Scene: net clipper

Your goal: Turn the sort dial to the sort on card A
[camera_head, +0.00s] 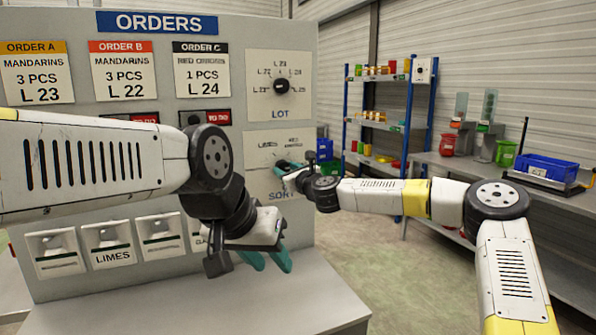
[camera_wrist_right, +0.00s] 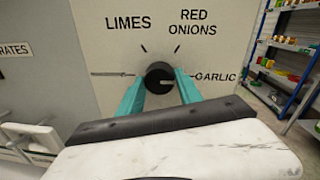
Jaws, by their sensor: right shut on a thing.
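Card A (camera_head: 37,72) on the orders board reads mandarins, 3 pcs, L 23. The sort dial (camera_wrist_right: 159,76) is a black knob on the sort panel (camera_head: 262,182), with labels for limes, red onions and garlic; a label at its left is too smeared to read. A pale mark on the knob lies on its right side, toward garlic. My right gripper (camera_wrist_right: 160,88) is shut on the dial, one teal finger on each side; in the head view the arm hides the dial. My left gripper (camera_head: 267,261) hangs low before the board, its teal fingers slightly apart and empty.
The lot dial (camera_head: 281,87) is above the sort panel. Cards B (camera_head: 123,70) and C (camera_head: 202,70) hang beside card A. Shelves and a side table stand at right.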

